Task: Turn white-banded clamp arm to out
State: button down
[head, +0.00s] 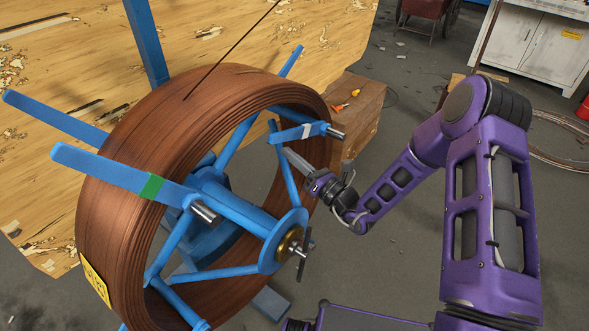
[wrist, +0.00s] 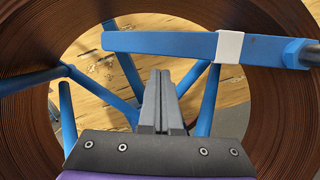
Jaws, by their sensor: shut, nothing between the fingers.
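The white-banded clamp arm (head: 288,135) is a short blue bar at the upper right of the coil's face in the head view. From its metal pin at the right it points left across the coil's opening. In the wrist view the clamp arm (wrist: 165,43) crosses the top, with its white band (wrist: 229,47) right of centre and its pivot at the right edge. My gripper (head: 286,153) is shut and empty, just below the bar in the head view. In the wrist view its fingertips (wrist: 160,72) appear just under the bar; I cannot tell whether they touch it.
The brown coil (head: 130,200) sits on a blue spoked reel with a central hub (head: 290,247). A green-banded arm (head: 130,176) reaches over the coil at left. A wooden crate (head: 358,125) with small tools stands behind. A white cabinet (head: 535,50) is at upper right.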

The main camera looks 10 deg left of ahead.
jog(key=shift+w+r, duration=0.25)
jog(key=shift+r, duration=0.2)
jog(key=shift+r, duration=0.1)
